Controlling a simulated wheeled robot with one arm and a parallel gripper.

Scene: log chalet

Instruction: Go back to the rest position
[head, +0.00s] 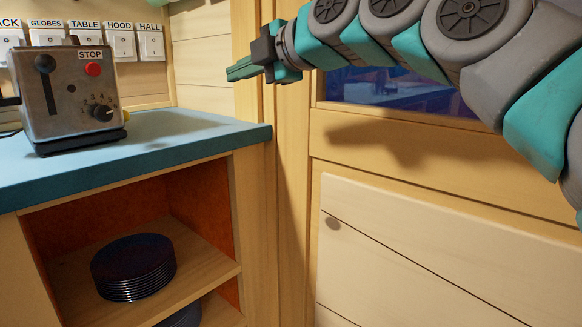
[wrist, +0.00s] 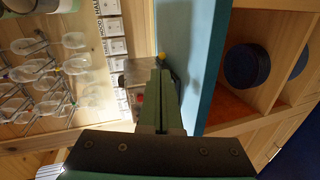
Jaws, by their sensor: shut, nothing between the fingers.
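My gripper (head: 243,69) is shut and empty at the end of my outstretched arm, which enters from the upper right in the head view. It hangs in the air above and to the right of the blue counter (head: 185,131), near a wooden post. In the wrist view my gripper (wrist: 160,75) points toward the metal control box (wrist: 138,74), covering part of it. In the head view the control box (head: 70,95) stands on the counter, apart from my gripper, with a red stop button and black knobs on its front.
Labelled wall switches (head: 90,40) line the wall behind the box. Dark stacked plates (head: 133,267) sit on the open shelf under the counter. A pale cabinet door (head: 420,265) is at the lower right. Hanging glasses (wrist: 55,75) show in the wrist view.

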